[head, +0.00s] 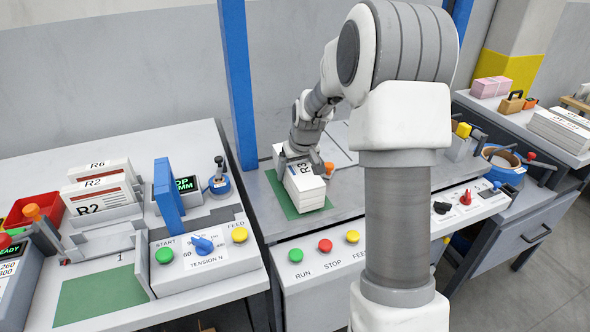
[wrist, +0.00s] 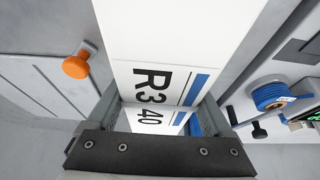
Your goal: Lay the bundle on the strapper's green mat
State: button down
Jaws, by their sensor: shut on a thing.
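The bundle (head: 307,194) is a white block of papers marked R3, with a blue stripe on its label. In the wrist view the bundle (wrist: 150,75) reads R3 40. My gripper (head: 304,168) is shut on it from above, with one jaw on each side. The bundle is over a green mat (head: 281,200) between two blue posts, behind the RUN and STOP buttons. Mat shows to its left and front. I cannot tell whether the bundle touches the mat. A second green mat (head: 100,298) lies bare at the front left, on the machine with the TENSION knob.
Bundles marked R6 and R2 (head: 103,195) stand at the left, near a red bin (head: 50,212). A blue post (head: 238,85) rises left of my gripper. An orange knob (head: 328,168) is close to its right jaw. A blue spool (wrist: 270,95) shows in the wrist view.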

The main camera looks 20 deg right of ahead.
jog(key=shift+f+b, duration=0.45)
jog(key=shift+f, duration=0.05)
dwell(0.4)
